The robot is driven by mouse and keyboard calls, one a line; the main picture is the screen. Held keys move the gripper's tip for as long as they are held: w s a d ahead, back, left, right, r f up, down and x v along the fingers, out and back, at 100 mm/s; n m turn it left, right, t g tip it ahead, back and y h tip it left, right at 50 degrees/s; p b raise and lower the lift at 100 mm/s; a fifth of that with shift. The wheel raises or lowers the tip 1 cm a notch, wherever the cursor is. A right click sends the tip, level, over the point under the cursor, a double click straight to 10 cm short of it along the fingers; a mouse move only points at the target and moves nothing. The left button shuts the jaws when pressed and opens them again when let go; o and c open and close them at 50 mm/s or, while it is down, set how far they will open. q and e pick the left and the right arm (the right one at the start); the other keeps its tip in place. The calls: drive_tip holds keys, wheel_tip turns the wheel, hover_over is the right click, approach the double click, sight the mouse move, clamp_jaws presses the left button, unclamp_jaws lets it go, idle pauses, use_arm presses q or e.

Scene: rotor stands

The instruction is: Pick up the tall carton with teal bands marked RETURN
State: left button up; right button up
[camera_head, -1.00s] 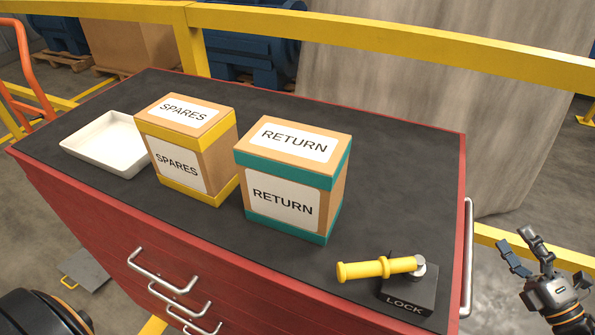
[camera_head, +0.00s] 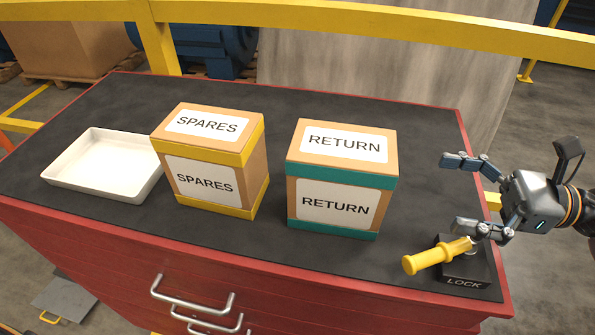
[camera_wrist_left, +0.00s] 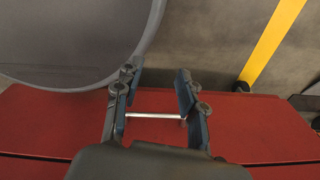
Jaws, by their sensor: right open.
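The carton with teal bands marked RETURN (camera_head: 340,180) stands upright on the dark top of the red cabinet, in the middle of the head view. Its top and front labels face me. My right gripper (camera_head: 452,194) is open and empty, to the right of the carton and apart from it, with its fingers pointing left towards it. Its lower finger overlaps the yellow handle in the picture; I cannot tell whether they touch. My left gripper (camera_wrist_left: 157,78) shows only in the left wrist view, with its fingers apart and empty, over the red cabinet's drawer side.
A yellow-banded SPARES carton (camera_head: 210,160) stands just left of the RETURN carton. A white tray (camera_head: 103,192) is farther left. A yellow handle (camera_head: 432,257) on a black LOCK block (camera_head: 463,277) is at the front right. A yellow rail (camera_head: 400,24) runs behind.

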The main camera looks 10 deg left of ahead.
sight(351, 175)
drive_tip(key=shift+a+r+p, duration=0.15)
drive_tip(key=shift+a+p, duration=0.3)
drive_tip(key=shift+a, duration=0.75)
drive_tip(key=a+p, duration=0.3)
drive_tip(key=a, duration=0.3)
drive_tip(key=shift+a, duration=0.1)
drive_tip(key=shift+s+a, duration=0.1)
drive_tip(key=shift+a, duration=0.2)
drive_tip(key=a+p, duration=0.2)
drive_tip(key=a, duration=0.1)
drive_tip(key=a+p, duration=0.1)
drive_tip(key=shift+a+f+p, duration=0.3)
drive_tip(key=shift+a, duration=0.05)
drive_tip(key=shift+a+f, duration=0.15)
drive_tip(key=shift+a, duration=0.15)
drive_tip(key=shift+d, duration=0.15)
drive_tip(key=c, duration=0.6)
use_arm(q)
wheel_tip(351, 175, up, 7)
drive_tip(key=shift+s+d+r, duration=0.2)
drive_tip(key=shift+s+d, duration=0.05)
drive_tip(key=shift+d, duration=0.15)
use_arm(e)
drive_tip(key=c, duration=1.1)
